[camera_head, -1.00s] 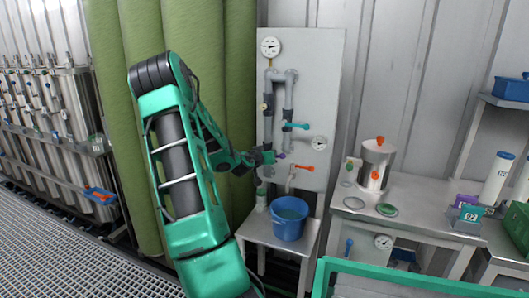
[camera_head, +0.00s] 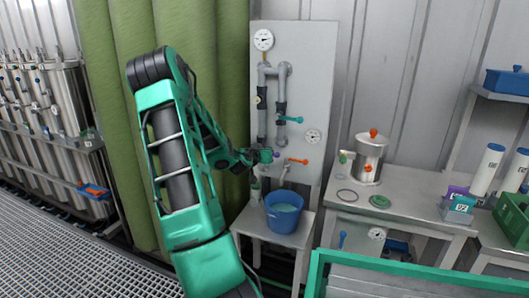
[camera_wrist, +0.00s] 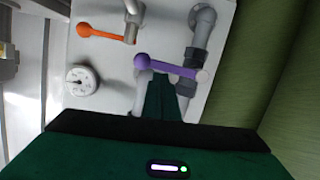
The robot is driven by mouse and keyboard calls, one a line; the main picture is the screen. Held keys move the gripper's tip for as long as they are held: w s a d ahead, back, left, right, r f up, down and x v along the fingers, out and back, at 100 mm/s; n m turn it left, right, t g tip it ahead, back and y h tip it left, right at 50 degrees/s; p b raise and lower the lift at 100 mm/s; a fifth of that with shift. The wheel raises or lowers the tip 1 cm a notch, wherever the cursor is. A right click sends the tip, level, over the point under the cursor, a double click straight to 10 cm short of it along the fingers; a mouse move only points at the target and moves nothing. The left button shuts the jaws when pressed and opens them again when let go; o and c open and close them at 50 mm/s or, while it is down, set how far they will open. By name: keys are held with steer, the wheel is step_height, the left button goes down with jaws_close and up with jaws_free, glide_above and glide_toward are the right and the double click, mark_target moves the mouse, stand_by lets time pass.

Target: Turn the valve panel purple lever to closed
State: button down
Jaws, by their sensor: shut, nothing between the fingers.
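The grey valve panel (camera_head: 318,90) stands upright behind a small table, with grey pipes on it. In the wrist view the purple lever (camera_wrist: 165,65) lies nearly level in the picture, across the line of the grey pipe, with its round knob at the left. In the head view only its purple end (camera_head: 277,154) shows, just right of my gripper (camera_head: 264,156). My gripper also shows in the wrist view (camera_wrist: 160,95) as shut dark green fingers. Their tips are at the lever's lower edge in that picture; I cannot tell whether they touch it.
An orange lever (camera_wrist: 88,31) and a gauge (camera_wrist: 81,80) are close by on the panel. A teal lever (camera_head: 291,119) sits higher up. A blue bucket (camera_head: 284,212) stands on the table below. A steel vessel (camera_head: 369,160) stands on the bench at right.

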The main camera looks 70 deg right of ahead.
steer(key=w+a+r, duration=0.1)
steer(key=a+r, duration=0.5)
steer(key=a, duration=0.3)
steer(key=shift+a+r, duration=0.2)
steer(key=shift+a, duration=0.2)
steer(key=shift+w, duration=0.1)
steer(key=w+a+f+n+t+y, duration=0.1)
steer(key=w+a+f+n+y, duration=0.15)
steer(key=a, duration=0.65)
steer(key=w+a+f+n+t+y, duration=0.1)
steer(key=w+a+f+y, duration=0.2)
steer(key=a, duration=0.6)
steer(key=w+a+f+n+t+y, duration=0.1)
steer(key=w+a+y, duration=0.25)
steer(key=a, duration=0.55)
steer(key=s+a+r+n+y, duration=0.1)
steer(key=s+a+n+y, duration=0.2)
steer(key=a, duration=0.8)
steer(key=s+a+r+n+g+y, duration=0.1)
steer(key=s+a+n+y, duration=0.2)
steer(key=a, duration=0.7)
steer(key=shift+s+a+r+n, duration=0.15)
steer(key=shift+a+r+n, duration=0.25)
steer(key=shift+n, duration=0.25)
